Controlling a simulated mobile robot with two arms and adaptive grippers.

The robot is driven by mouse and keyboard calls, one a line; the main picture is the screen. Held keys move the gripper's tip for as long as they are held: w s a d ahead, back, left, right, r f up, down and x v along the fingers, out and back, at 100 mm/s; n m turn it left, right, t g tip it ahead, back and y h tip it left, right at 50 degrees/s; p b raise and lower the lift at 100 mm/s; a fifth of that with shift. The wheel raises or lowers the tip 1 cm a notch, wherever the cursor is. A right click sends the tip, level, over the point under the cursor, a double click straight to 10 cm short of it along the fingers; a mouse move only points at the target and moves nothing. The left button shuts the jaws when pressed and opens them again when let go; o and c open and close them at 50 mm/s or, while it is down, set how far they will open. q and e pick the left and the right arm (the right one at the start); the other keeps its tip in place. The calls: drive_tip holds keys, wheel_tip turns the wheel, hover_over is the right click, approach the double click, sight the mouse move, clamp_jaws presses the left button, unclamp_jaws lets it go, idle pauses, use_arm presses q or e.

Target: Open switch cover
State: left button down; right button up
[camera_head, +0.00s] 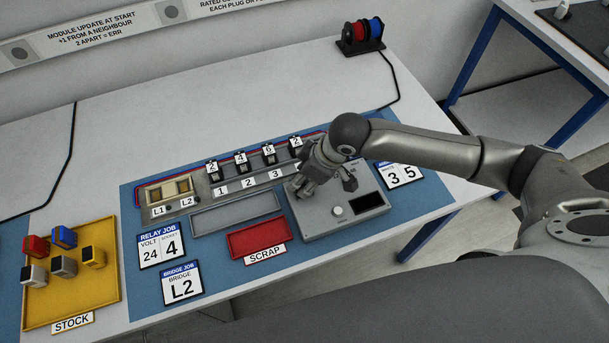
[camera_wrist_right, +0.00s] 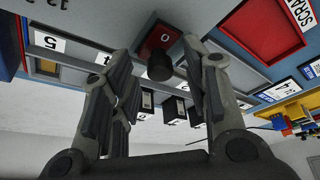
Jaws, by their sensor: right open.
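My right gripper (camera_head: 304,188) is over the left part of the grey control box (camera_head: 335,222), fingers pointing down. In the right wrist view my right gripper (camera_wrist_right: 157,60) is open, its two fingers apart. Between and beyond the fingertips is a red square plate marked 0 (camera_wrist_right: 150,38), with a dark knob-like part (camera_wrist_right: 160,66) in front of it. They look like the switch area, but I cannot make out a separate cover or whether it is closed. In the head view the gripper hides this spot. I see no clear contact. My left gripper is not in view.
The box also has a white knob (camera_head: 337,211) and a dark display (camera_head: 366,202). A row of numbered sockets (camera_head: 248,181) stands behind left. A red scrap tray (camera_head: 260,239) and a yellow stock tray (camera_head: 72,290) with several modules are on the left.

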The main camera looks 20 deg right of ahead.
clamp_jaws()
drive_tip(key=shift+s+r+p, duration=0.15)
drive_tip(key=shift+s+p, duration=0.3)
drive_tip(key=shift+p, duration=0.1)
drive_tip(key=s+p, duration=0.3)
drive_tip(key=s, duration=0.1)
drive_tip(key=shift+s+d, duration=0.1)
drive_tip(key=shift+s, duration=0.15)
drive_tip(key=shift+s+p, duration=0.35)
unclamp_jaws()
